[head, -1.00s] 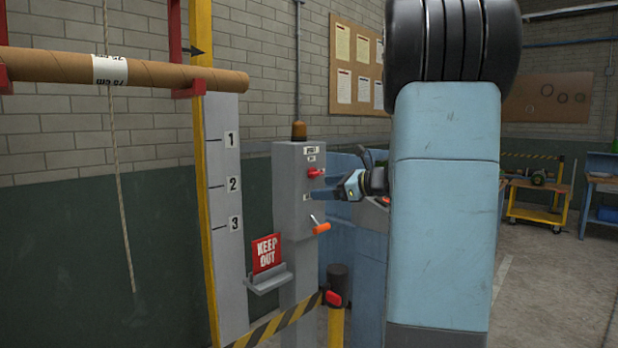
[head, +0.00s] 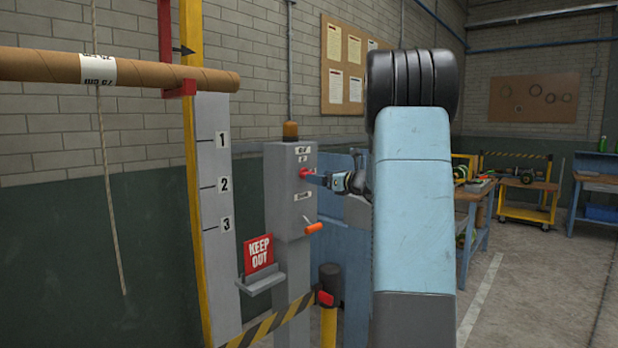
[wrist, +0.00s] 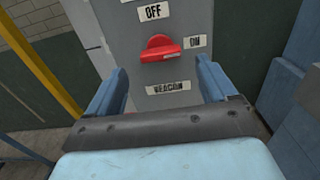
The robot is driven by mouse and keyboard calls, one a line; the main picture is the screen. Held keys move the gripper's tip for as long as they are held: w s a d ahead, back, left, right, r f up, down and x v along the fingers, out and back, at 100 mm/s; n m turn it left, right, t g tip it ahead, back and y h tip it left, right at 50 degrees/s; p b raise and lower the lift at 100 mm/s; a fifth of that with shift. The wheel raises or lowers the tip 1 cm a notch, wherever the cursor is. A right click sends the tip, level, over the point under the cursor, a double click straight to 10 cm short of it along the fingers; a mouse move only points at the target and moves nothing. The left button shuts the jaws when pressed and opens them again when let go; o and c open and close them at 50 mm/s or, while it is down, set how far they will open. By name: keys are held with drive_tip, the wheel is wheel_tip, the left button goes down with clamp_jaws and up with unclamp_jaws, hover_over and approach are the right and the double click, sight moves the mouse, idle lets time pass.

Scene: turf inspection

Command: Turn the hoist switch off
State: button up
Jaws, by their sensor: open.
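The grey control box (head: 283,200) carries a red switch knob (head: 304,172), also in the wrist view (wrist: 160,48). There, an OFF label (wrist: 153,11) is above the knob and an ON label (wrist: 195,41) to its right. The knob's bar lies roughly sideways, its right end towards ON. A label (wrist: 168,87) below appears to read BEACON; the plate above OFF is cut off. My gripper (wrist: 162,72) is open and empty, its fingers low on either side of the knob, and contact is not visible. In the head view my gripper (head: 322,179) is just right of the knob.
An orange-handled lever (head: 314,228) sticks out below the knob. An amber beacon (head: 290,131) tops the box. A KEEP OUT sign (head: 259,254), striped barrier (head: 270,326) and post (head: 329,280) stand in front. A cardboard tube (head: 120,72) hangs at left.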

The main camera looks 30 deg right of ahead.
drive_tip(key=shift+x, duration=2.3)
drive_tip(key=shift+c, duration=0.3)
